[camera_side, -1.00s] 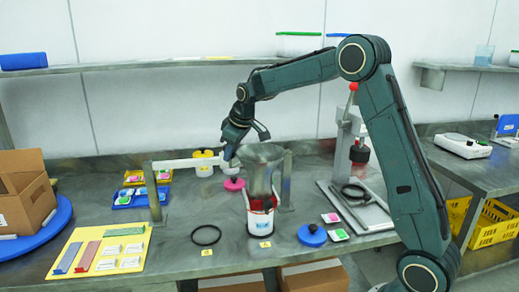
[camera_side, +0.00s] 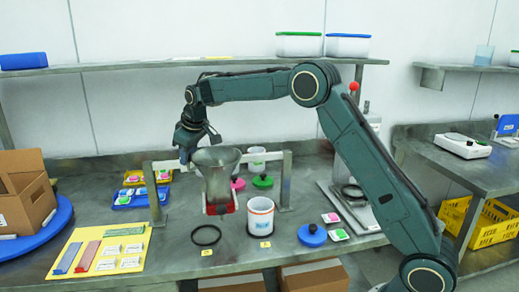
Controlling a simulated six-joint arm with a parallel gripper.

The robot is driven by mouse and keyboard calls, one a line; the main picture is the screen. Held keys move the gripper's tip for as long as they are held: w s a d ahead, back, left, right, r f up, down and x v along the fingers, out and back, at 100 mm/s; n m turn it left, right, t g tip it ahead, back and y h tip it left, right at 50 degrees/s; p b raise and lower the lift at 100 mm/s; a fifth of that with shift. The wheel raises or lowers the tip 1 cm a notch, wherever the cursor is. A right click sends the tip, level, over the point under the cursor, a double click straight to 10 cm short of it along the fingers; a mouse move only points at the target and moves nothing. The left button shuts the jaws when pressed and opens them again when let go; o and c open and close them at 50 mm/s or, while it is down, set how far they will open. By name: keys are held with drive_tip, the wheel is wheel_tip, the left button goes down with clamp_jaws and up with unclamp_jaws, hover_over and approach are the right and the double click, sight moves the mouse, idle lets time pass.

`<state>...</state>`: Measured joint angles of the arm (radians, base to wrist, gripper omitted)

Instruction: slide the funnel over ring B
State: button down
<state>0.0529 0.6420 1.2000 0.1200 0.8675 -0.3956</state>
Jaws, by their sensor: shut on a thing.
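The grey metal funnel (camera_side: 217,178), with a red piece at its lower end, hangs from the rail frame (camera_side: 165,166) above the bench. My gripper (camera_side: 184,158) is at the funnel's upper left edge, shut; its jaws are small here, and it appears to hold the funnel. A black ring (camera_side: 205,235) lies flat on the bench, below and slightly left of the funnel, with a yellow tag (camera_side: 206,252) in front. A second tag (camera_side: 265,244) lies in front of the white canister (camera_side: 260,217). The tag letters are too small to read, so I cannot tell which marks ring B.
A blue lid (camera_side: 312,235) and small pink and green blocks lie further right. A yellow board (camera_side: 98,255) with strips is at the left front.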

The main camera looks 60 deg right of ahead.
drive_tip(key=shift+w+a+r, duration=0.1)
drive_tip(key=shift+w+a, duration=1.9)
drive_tip(key=shift+a, duration=0.15)
drive_tip(key=c, duration=1.1)
unclamp_jaws()
drive_tip(key=shift+w, duration=0.1)
drive_tip(key=v, duration=1.3)
drive_tip(key=shift+s+r, duration=0.25)
drive_tip(key=shift+r, duration=0.05)
